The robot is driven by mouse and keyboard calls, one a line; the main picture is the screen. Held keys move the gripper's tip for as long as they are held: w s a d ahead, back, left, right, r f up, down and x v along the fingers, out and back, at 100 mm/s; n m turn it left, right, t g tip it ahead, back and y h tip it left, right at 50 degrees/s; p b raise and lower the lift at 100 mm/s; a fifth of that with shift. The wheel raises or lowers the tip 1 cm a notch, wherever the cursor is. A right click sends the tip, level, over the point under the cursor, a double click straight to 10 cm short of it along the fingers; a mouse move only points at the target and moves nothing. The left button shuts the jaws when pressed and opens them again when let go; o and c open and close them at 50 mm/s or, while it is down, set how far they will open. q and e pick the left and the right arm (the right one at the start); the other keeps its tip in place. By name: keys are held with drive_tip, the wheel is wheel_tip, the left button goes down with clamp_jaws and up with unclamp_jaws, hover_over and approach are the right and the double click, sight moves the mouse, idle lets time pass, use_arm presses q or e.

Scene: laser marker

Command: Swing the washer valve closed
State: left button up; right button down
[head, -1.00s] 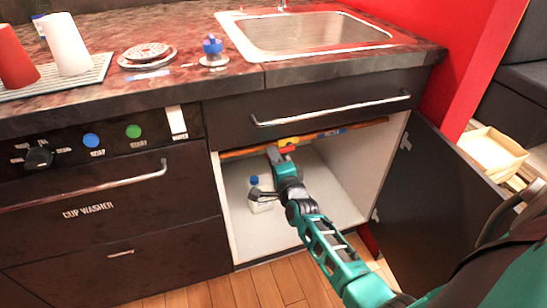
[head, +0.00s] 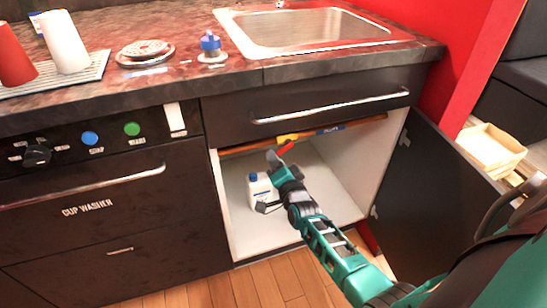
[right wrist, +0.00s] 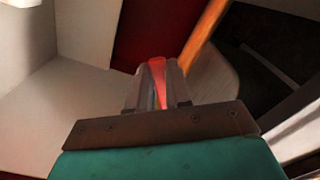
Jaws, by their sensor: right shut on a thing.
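The washer valve (head: 288,139) is a yellow body on a copper-orange pipe (head: 240,148), high inside the open cabinet under the sink. Its red handle (head: 286,148) slants down and left from the yellow body, at an angle to the pipe. My right gripper (head: 276,157) reaches into the cabinet and is shut on the red handle. In the right wrist view the red handle (right wrist: 157,84) lies between the two fingers, and the orange pipe (right wrist: 204,35) runs off toward the upper right. My left gripper is not in view.
A white bottle with a blue cap (head: 259,188) stands on the cabinet floor (head: 325,215), close to my gripper. The dark cabinet door (head: 425,195) stands open on the right. The drawer front (head: 310,110) and counter sit above the opening.

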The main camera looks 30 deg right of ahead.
drive_tip(key=shift+s+d+f+n, duration=0.2)
drive_tip(key=shift+d+f+n, duration=0.45)
drive_tip(key=shift+n, duration=1.25)
drive_tip(key=shift+s+d+f+n, duration=0.25)
drive_tip(key=shift+d+n, duration=0.65)
drive_tip(key=shift+n, duration=1)
drive_tip(key=shift+s+d+f+n, duration=0.15)
drive_tip(key=shift+d+f+n, duration=0.5)
drive_tip(key=shift+n, duration=1.25)
drive_tip(key=shift+d+r, duration=0.2)
drive_tip(key=c, duration=1)
unclamp_jaws()
drive_tip(key=shift+c, duration=0.2)
use_arm(q)
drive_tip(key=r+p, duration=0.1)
drive_tip(key=p, duration=0.1)
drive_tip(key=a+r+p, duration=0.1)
drive_tip(key=p, duration=0.1)
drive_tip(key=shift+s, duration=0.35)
use_arm(e)
drive_tip(key=v, duration=1.3)
